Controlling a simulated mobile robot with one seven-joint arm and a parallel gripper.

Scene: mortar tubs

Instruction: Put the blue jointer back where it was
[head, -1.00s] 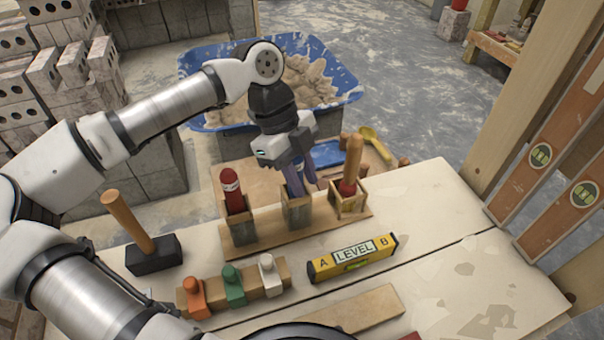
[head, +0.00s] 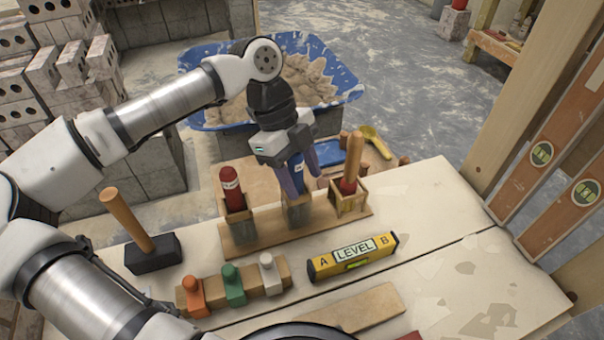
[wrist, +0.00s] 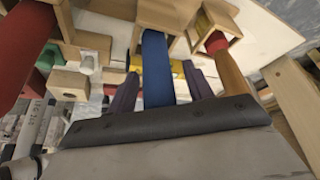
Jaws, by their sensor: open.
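The blue jointer (head: 297,172) stands upright in the middle wooden holder (head: 299,212) of the rack on the bench. In the wrist view the blue jointer (wrist: 157,72) runs between my fingers, with its far end at the holder (wrist: 162,17). My gripper (head: 301,188) points down around the jointer's upper part. In the wrist view my gripper (wrist: 162,90) is open, with a gap showing between each finger and the jointer.
A red-handled tool (head: 231,186) stands in the left holder. A wooden-handled tool (head: 354,160) stands in the right holder. A mallet (head: 150,251), colored pegs (head: 232,284) and a yellow level (head: 352,257) lie in front. The bench's right side is mostly clear.

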